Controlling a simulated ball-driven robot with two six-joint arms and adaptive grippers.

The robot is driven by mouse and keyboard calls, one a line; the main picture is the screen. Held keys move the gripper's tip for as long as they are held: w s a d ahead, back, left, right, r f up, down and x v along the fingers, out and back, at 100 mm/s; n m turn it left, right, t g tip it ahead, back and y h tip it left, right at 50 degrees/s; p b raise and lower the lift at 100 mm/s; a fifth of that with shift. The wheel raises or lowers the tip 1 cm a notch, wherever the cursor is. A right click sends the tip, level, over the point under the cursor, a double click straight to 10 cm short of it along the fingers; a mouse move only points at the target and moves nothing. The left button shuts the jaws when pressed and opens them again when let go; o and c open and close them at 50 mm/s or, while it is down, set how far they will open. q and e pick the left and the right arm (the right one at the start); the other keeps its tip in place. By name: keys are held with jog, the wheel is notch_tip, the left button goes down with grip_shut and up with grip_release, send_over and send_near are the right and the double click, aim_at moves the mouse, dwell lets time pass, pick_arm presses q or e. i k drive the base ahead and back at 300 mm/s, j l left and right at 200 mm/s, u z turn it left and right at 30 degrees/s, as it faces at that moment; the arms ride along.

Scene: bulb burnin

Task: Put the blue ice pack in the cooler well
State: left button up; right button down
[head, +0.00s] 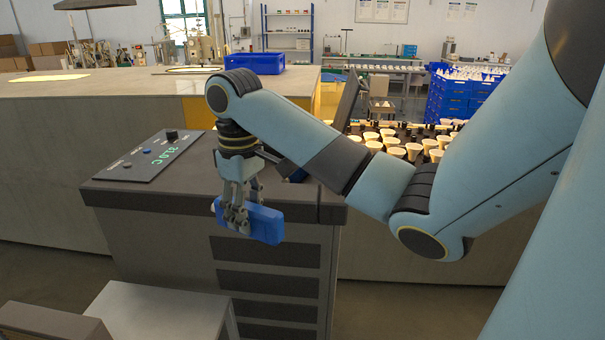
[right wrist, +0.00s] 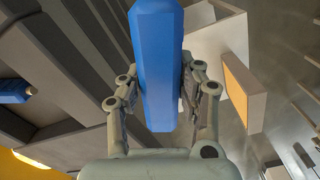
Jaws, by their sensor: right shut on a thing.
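The blue ice pack (head: 265,225) is a flat blue block. My right gripper (head: 237,218) points down and is shut on it. The pack is held in the air before the front edge of a grey cabinet (head: 275,258) with vents. In the right wrist view the ice pack (right wrist: 157,60) lies between both fingers. The cabinet top has a sloped control panel (head: 150,155) reading about 21.0 C. A dark raised panel (head: 347,100) stands behind my right forearm. The cooler well's opening is not clearly visible; my arm covers part of the cabinet top. My left gripper is out of view.
A pale stand (head: 160,312) is low in front of the cabinet. Many white cups or bulbs (head: 413,150) stand in rows to the right behind my arm. A blue bin (head: 255,63) sits on the back counter. A second blue object (right wrist: 14,91) shows at the right wrist view's left edge.

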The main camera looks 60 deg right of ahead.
aim_at(272, 175)
jog(key=z, duration=2.1)
jog(key=i+l+z, duration=0.1)
jog(key=z, duration=0.35)
jog(key=i+l+z, duration=0.1)
jog(key=z, duration=0.3)
jog(key=i+l+z, duration=0.15)
jog(key=z, duration=0.3)
jog(key=i+l+z, duration=0.1)
jog(key=z, duration=0.3)
jog(key=i+j+u, duration=0.15)
jog(key=i+u, duration=0.2)
jog(key=i, duration=0.15)
jog(key=i+u, duration=0.4)
jog(key=i+l+u, duration=0.2)
jog(key=i+u, duration=0.15)
jog(key=i, duration=0.2)
jog(key=i+l+u, duration=0.25)
jog(key=i+u, duration=0.15)
jog(key=i+j+u, duration=0.15)
jog(key=u, duration=0.3)
jog(key=i+u, duration=0.6)
jog(key=u, duration=0.25)
jog(key=i+l+u, duration=0.15)
jog(key=u, duration=0.25)
jog(key=i+l+u, duration=0.25)
jog(key=u, duration=0.2)
jog(key=i+u, duration=0.1)
jog(key=u, duration=2.1)
jog(key=i+l+u, duration=0.2)
